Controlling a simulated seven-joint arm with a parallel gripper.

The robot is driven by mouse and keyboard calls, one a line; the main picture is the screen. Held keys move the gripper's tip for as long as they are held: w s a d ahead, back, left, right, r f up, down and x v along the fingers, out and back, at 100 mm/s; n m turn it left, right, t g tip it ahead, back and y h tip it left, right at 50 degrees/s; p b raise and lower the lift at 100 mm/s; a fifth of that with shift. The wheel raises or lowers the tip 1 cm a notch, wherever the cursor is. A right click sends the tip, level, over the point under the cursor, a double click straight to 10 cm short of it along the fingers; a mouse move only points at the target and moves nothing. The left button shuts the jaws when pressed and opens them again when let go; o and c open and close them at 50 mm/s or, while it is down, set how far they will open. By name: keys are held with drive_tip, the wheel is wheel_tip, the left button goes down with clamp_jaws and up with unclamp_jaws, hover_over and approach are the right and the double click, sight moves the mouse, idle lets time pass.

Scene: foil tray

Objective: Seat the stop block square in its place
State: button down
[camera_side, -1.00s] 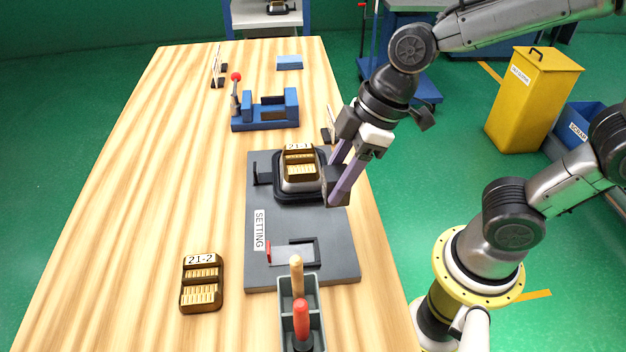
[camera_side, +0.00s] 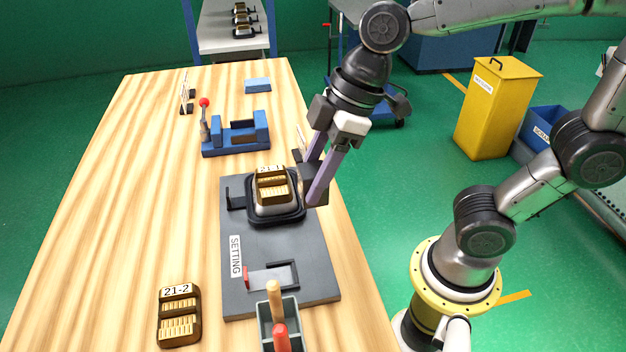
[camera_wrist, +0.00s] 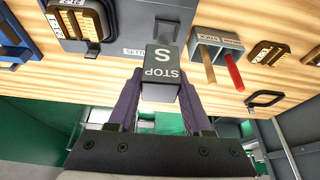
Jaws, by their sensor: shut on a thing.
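My gripper (camera_side: 312,187) is shut on the stop block (camera_wrist: 161,73), a dark grey block whose face reads "STOP" and "S" in the wrist view. In the side view the block (camera_side: 316,188) is a dark shape partly covered by the fingers. It is at the right edge of the grey setting plate (camera_side: 237,297), close to the black-rimmed nest (camera_side: 252,218). I cannot tell whether it touches the plate.
A brown insert marked 21-1 (camera_side: 272,187) sits in the nest; another marked 21-2 (camera_side: 179,318) lies on the table (camera_side: 120,220). A grey holder (camera_side: 264,325) with wooden and red handles stands at the plate's near edge. A blue fixture (camera_side: 236,140) stands behind.

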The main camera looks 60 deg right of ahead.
drive_tip(key=shift+r, duration=1.3)
drive_tip(key=shift+w, duration=0.15)
drive_tip(key=shift+s+a+x, duration=0.1)
drive_tip(key=shift+s+x, duration=0.2)
drive_tip(key=shift+x, duration=2.95)
drive_tip(key=shift+s+a+x, duration=0.1)
drive_tip(key=shift+s+x, duration=0.15)
drive_tip(key=shift+x, duration=2.95)
drive_tip(key=shift+s+a+x, duration=0.1)
drive_tip(key=shift+s+x, duration=0.2)
drive_tip(key=shift+x, duration=2.95)
drive_tip(key=shift+f, duration=0.7)
drive_tip(key=c, duration=0.6)
unclamp_jaws()
drive_tip(key=shift+d, duration=0.1)
drive_tip(key=shift+o, duration=0.2)
drive_tip(key=shift+f, duration=0.1)
